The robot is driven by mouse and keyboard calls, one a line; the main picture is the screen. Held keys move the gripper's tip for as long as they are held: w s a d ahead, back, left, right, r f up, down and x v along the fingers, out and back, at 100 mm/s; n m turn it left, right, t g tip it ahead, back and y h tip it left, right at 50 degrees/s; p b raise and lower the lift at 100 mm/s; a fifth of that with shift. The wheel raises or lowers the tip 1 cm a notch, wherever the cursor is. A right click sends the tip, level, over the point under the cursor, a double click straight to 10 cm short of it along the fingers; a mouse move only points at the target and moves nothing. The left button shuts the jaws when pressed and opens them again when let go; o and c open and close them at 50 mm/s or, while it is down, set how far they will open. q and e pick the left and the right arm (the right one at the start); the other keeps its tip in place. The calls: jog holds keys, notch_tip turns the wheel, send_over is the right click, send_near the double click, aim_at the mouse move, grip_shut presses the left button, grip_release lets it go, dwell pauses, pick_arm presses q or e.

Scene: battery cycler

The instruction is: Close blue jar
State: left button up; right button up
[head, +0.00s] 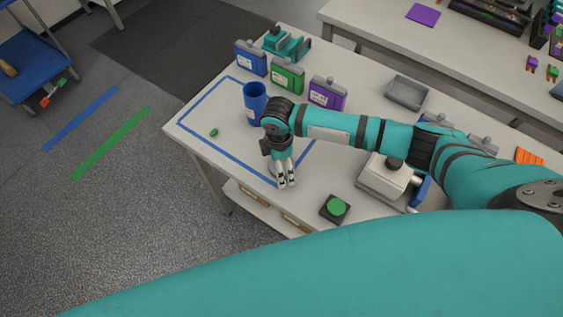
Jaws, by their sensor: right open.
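The blue jar (255,107) stands upright inside the blue taped outline on the table. Its top looks open, and no lid shows on it. My right gripper (287,184) points down over the near side of the outline, in front of the jar and apart from it. It is open, and I see nothing held in it. My right forearm passes just right of the jar. My left gripper is not in view.
Blue, green and purple containers (325,94) stand behind the jar. A small green piece (213,132) lies left of it. A green button (336,207), a white device (387,178) and a grey tray (406,93) are to the right. The outline's left part is mostly clear.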

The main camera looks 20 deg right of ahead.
jog(key=c, duration=1)
jog(key=shift+r, duration=0.1)
jog(key=shift+c, duration=0.2)
jog(key=shift+r+b, duration=0.45)
jog(key=shift+r, duration=0.1)
notch_tip(320, 180, up, 2)
jog(key=shift+r+b, duration=0.1)
jog(key=shift+b, duration=0.45)
jog(key=s+a+b, duration=0.1)
jog(key=s+a, duration=0.2)
jog(key=s, duration=0.4)
jog(key=s+a+r+b, duration=0.1)
jog(key=s+a+b, duration=0.1)
jog(key=s, duration=0.6)
jog(key=shift+a+r, duration=0.25)
jog(key=shift+a, duration=0.2)
